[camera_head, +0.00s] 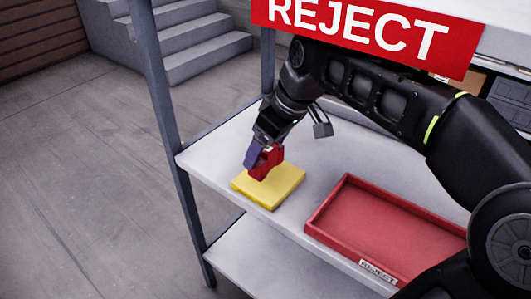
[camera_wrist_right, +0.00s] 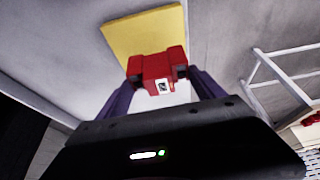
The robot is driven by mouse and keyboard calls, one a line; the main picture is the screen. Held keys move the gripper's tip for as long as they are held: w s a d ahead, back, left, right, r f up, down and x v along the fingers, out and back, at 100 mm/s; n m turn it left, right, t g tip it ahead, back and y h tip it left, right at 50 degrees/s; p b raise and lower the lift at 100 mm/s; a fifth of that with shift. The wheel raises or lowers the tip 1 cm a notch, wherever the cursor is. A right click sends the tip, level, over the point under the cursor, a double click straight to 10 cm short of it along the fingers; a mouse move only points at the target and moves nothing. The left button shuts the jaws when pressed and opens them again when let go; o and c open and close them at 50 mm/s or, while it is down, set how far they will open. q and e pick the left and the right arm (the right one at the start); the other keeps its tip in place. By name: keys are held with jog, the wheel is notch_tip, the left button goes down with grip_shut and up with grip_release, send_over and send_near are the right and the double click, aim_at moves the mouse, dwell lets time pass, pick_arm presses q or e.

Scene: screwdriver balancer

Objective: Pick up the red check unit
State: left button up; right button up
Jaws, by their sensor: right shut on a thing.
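The red check unit (camera_head: 267,163) is between the fingers of my right gripper (camera_head: 262,157), just over the yellow pad on the shelf. In the right wrist view the red unit (camera_wrist_right: 157,72) sits between the two purple fingers of the right gripper (camera_wrist_right: 158,88), which are shut on it, and a small white label with a dark mark faces the camera. The yellow pad (camera_head: 285,190) lies flat beneath or beside the unit; it also shows in the right wrist view (camera_wrist_right: 145,32). I cannot tell whether the unit touches the pad. My left gripper is not in view.
A red tray (camera_head: 385,222) labelled REJECT lies on the grey shelf (camera_head: 318,158), right of the pad. A red REJECT sign (camera_head: 370,30) hangs above my right arm. A shelf post (camera_head: 165,110) stands at the left. Steps (camera_head: 195,40) are behind, with open floor at left.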

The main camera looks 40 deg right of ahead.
jog(key=s+d, duration=0.2)
jog(key=s, duration=0.6)
jog(key=s+d, duration=0.3)
jog(key=s, duration=0.6)
jog(key=shift+f+b, duration=0.15)
jog(key=shift+b, duration=0.15)
